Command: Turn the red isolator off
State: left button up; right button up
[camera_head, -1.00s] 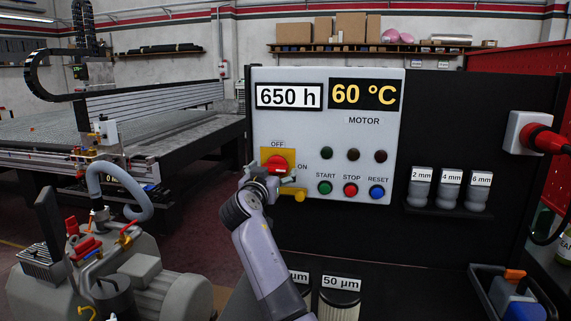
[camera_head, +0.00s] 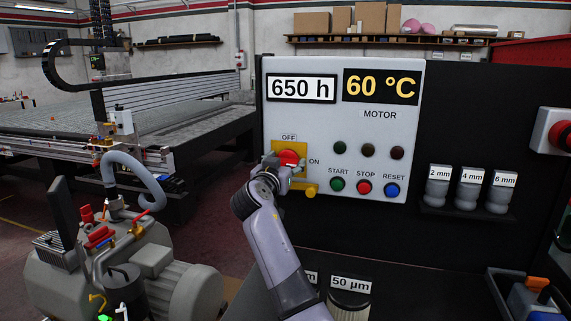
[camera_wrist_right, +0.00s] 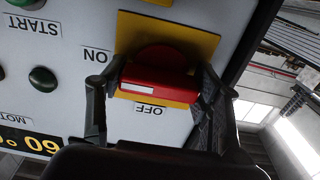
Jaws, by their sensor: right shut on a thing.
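The red isolator (camera_head: 288,157) sits on a yellow plate at the lower left of the grey control panel (camera_head: 380,215), with OFF above it and ON to its right. My right gripper (camera_head: 287,162) is at the isolator and partly covers it. In the right wrist view, which is upside down, the red handle (camera_wrist_right: 160,82) lies between the two fingers of my right gripper (camera_wrist_right: 158,88), which is shut on it. The handle lies level, its white mark towards the ON side.
START (camera_head: 337,184), STOP (camera_head: 364,187) and RESET (camera_head: 392,190) buttons are close to the right of the isolator. A yellow piece (camera_head: 309,190) sticks out just below it.

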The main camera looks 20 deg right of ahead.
pick_arm(q)
jog(key=shift+w+d, duration=0.15)
jog(key=shift+w, duration=0.15)
pick_arm(e)
jog(key=c, duration=0.5)
